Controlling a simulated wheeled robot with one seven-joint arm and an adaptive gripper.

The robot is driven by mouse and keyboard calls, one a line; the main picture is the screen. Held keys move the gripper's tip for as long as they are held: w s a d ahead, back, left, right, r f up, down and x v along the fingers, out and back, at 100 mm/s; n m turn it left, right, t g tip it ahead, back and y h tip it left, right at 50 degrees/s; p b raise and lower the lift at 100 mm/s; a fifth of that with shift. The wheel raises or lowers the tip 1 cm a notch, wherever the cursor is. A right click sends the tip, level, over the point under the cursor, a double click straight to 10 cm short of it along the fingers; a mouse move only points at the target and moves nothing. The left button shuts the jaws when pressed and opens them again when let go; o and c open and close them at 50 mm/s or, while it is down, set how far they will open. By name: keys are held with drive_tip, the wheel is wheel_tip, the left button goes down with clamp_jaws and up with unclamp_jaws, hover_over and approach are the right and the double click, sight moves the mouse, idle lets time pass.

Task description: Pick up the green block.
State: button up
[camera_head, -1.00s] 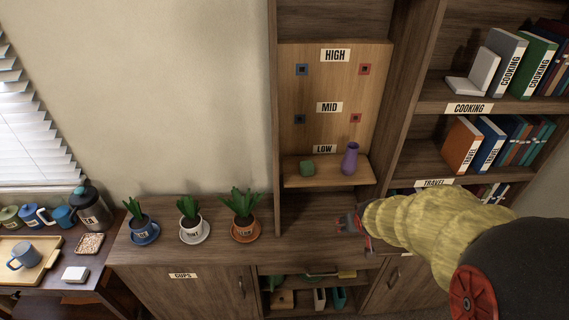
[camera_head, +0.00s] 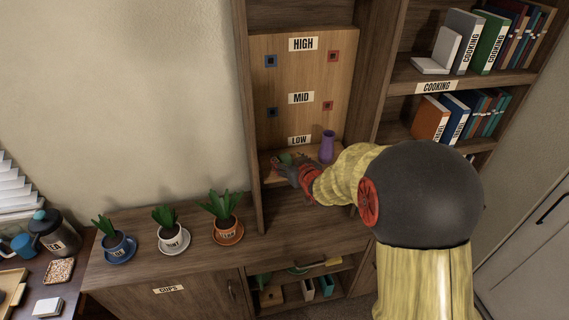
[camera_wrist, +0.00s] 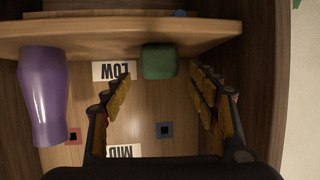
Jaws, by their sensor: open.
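The green block (camera_head: 286,158) sits on the small wooden shelf below the LOW label, partly hidden behind my gripper in the head view. My gripper (camera_head: 281,166) is at the shelf's front, close to the block. In the wrist view the green block (camera_wrist: 159,61) lies between the lines of the two fingers, slightly beyond the tips. My gripper (camera_wrist: 160,76) is open there, with nothing held between its fingers. The wrist picture is upside down, with the shelf board (camera_wrist: 120,36) across its top.
A purple vase (camera_head: 327,147) stands on the same shelf to the right of the block; it also shows in the wrist view (camera_wrist: 43,95). A tall cabinet side wall (camera_head: 247,130) is close on the left. Potted plants stand on the lower cabinet top.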

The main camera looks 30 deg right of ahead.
drive_tip(key=shift+x, duration=1.5)
drive_tip(key=shift+c, duration=1.3)
drive_tip(key=c, duration=1.1)
drive_tip(key=shift+r, duration=0.1)
drive_tip(key=shift+c, duration=0.6)
